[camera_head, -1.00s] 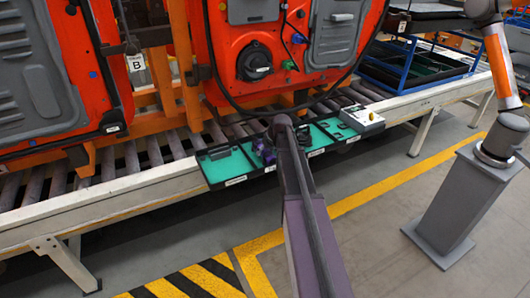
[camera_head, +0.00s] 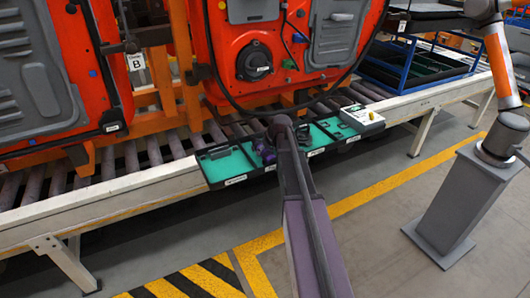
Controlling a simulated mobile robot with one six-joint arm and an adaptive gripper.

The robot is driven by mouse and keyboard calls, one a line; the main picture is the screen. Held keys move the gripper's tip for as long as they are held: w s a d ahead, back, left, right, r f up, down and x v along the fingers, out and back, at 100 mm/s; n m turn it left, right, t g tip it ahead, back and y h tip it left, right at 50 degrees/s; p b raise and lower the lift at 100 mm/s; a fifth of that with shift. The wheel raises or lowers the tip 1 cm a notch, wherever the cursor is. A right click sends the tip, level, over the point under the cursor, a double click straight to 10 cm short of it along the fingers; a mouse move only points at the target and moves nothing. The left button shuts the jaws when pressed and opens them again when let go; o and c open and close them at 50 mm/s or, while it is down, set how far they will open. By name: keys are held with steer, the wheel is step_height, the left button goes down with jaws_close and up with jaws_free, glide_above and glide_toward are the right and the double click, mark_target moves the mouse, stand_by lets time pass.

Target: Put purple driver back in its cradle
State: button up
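A purple driver (camera_head: 263,150) shows at the green tray (camera_head: 228,166), just left of the end of my arm. Whether it is held or seated in a cradle cannot be made out. The tray hangs along the near edge of the roller conveyor and has several dark-edged compartments with small white labels. My gripper is hidden behind my own arm, which reaches up from the bottom of the view to the tray. The arm also covers the middle of the tray.
A pale box with a yellow button (camera_head: 362,118) sits at the tray's right end. Orange door units (camera_head: 262,50) stand on the conveyor (camera_head: 130,186) behind. A grey pedestal (camera_head: 452,205) with another robot arm stands at right. Floor between is clear.

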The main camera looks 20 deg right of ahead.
steer(key=o, duration=0.5)
steer(key=shift+f, duration=0.1)
steer(key=shift+r, duration=0.2)
